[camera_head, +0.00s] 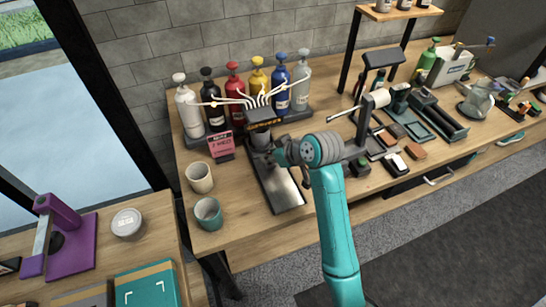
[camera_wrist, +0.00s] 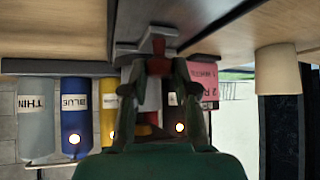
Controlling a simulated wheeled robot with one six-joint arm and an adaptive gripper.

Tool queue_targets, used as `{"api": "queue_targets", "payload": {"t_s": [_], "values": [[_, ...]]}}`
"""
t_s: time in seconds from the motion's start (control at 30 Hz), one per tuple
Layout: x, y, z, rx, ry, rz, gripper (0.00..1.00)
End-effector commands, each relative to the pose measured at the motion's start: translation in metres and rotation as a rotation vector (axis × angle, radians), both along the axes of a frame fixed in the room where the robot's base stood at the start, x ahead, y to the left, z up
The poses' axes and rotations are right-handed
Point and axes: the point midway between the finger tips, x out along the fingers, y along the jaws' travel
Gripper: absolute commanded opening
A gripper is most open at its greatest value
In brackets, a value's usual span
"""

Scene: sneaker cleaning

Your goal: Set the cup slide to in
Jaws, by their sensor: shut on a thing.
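The cup slide (camera_head: 282,188) is a long plate with a shiny surface and dark edges, lying on the bench below the nozzle head (camera_head: 263,117). A dark grey cup (camera_head: 260,138) appears at its far end, under the nozzle head. My gripper (camera_head: 272,157) is low over the slide, just in front of that cup. In the wrist view, my gripper (camera_wrist: 158,68) is shut on a small part with a reddish piece, which seems to belong to the cup slide. My gripper and wrist hide part of the slide, and the exact grip is unclear.
Several pump bottles (camera_head: 232,95) stand behind, with pale tubes leading to the nozzle head. A pink sign (camera_head: 221,146), a beige cup (camera_head: 199,177) and a teal cup (camera_head: 208,213) stand left of the slide. A roll stand (camera_head: 362,118) and brushes crowd the right.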

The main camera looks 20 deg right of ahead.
Motion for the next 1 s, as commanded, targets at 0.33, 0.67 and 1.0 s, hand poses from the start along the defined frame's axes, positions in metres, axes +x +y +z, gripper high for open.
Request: {"api": "queue_targets", "payload": {"t_s": [0.33,0.67,1.0], "values": [[0.002,-0.001,0.001,-0.001,-0.006,-0.003,0.51],[-0.009,-0.006,0.013,-0.001,-0.008,-0.004,0.51],[-0.051,-0.023,0.060,-0.001,-0.009,-0.004,0.51]]}}
